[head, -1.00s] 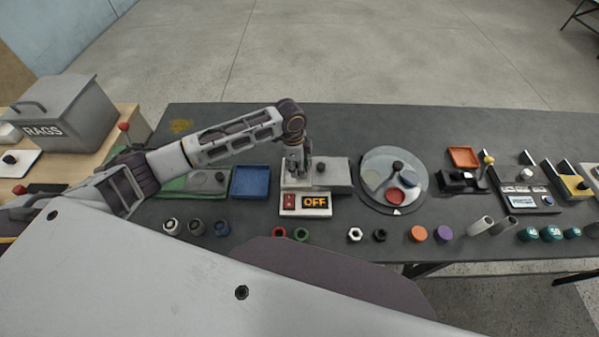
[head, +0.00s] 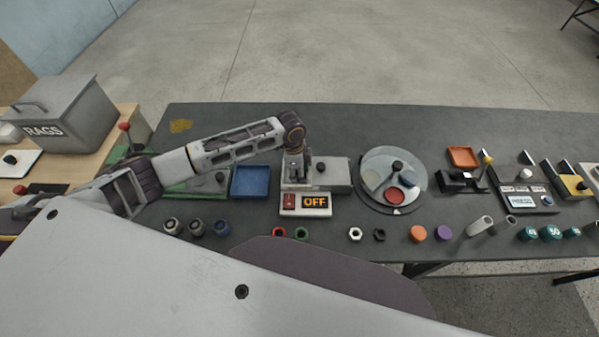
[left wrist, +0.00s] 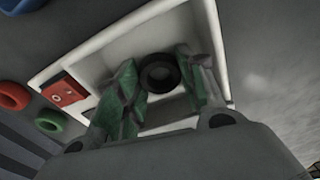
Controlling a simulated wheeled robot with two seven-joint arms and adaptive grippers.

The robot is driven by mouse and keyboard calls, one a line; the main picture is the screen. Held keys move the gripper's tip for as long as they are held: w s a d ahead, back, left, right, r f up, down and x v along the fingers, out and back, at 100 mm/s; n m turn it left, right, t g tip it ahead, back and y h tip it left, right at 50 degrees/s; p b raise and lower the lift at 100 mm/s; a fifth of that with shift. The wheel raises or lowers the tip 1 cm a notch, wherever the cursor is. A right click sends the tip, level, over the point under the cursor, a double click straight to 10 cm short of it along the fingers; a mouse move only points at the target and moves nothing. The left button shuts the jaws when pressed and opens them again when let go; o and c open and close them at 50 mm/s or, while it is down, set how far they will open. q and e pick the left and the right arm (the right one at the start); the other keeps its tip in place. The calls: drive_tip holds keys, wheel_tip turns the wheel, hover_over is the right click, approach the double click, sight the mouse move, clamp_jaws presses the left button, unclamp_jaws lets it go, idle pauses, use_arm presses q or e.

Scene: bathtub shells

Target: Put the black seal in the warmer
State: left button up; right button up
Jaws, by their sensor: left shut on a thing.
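My left gripper (head: 298,176) reaches down into the open left part of the warmer (head: 339,183), a pale box with a red switch and a lit "OFF" sign at its front. In the left wrist view, the green-padded fingers of my left gripper (left wrist: 158,78) are shut on the black seal (left wrist: 162,58), a thick dark ring. The seal is over or inside the warmer's white recess; I cannot tell whether it touches the floor. In the head view the gripper and arm hide the seal. My right gripper is in neither current view.
A grey lid with a black knob (head: 322,167) sits on the warmer's right. A blue tray (head: 250,182) stands just left. Red (head: 279,232) and green (head: 301,233) rings lie in front. A round dial plate (head: 372,198) stands to the right.

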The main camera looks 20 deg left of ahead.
use_arm(q)
drive_tip(key=o, duration=0.6)
drive_tip(key=shift+c, duration=0.2)
wheel_tip(320, 180, up, 12)
drive_tip(key=a, duration=0.1)
drive_tip(key=shift+a+b, duration=0.2)
drive_tip(key=shift+b, duration=0.25)
